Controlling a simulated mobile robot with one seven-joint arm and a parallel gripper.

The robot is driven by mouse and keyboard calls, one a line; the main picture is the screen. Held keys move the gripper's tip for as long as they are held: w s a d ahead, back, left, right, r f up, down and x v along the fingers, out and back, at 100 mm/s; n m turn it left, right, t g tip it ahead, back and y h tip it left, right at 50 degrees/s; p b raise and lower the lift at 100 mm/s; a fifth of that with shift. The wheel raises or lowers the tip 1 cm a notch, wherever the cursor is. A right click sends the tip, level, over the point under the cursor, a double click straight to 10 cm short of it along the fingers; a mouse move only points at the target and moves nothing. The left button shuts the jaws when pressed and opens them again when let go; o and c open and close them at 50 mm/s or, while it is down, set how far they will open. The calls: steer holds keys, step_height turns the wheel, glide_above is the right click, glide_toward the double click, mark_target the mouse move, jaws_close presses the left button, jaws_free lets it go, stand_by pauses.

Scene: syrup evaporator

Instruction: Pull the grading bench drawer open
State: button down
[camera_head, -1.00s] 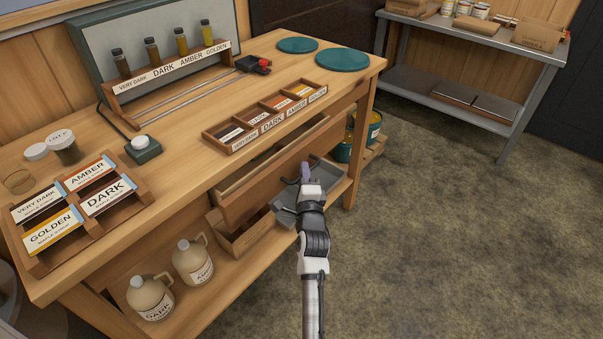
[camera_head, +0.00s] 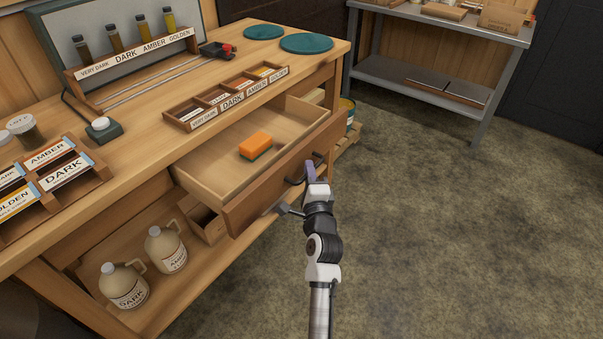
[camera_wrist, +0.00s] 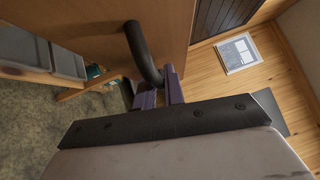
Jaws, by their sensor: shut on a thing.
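The grading bench drawer (camera_head: 206,160) stands pulled well out from under the wooden bench top (camera_head: 140,150), and its inside shows. An orange sponge with a green underside (camera_head: 256,145) lies in it. The drawer has a dark bar handle (camera_wrist: 142,50) on its front (camera_head: 250,203). My gripper (camera_head: 309,170) is at the drawer front, shut on the handle. In the wrist view its purple fingers (camera_wrist: 160,92) close around one end of the handle. The fingers partly hide that end.
Two jugs (camera_head: 165,250) stand on the lower shelf (camera_head: 185,291). A label rack (camera_head: 222,100) and a bottle stand (camera_head: 135,62) sit on the bench top. A grey metal table (camera_head: 440,30) stands at the back right. The floor (camera_head: 430,220) to the right is clear.

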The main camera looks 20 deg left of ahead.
steer(key=shift+s+d, duration=0.2)
steer(key=shift+d, duration=0.4)
steer(key=c, duration=1.5)
jaws_free()
steer(key=shift+s+f, duration=0.1)
steer(key=shift+s, duration=0.05)
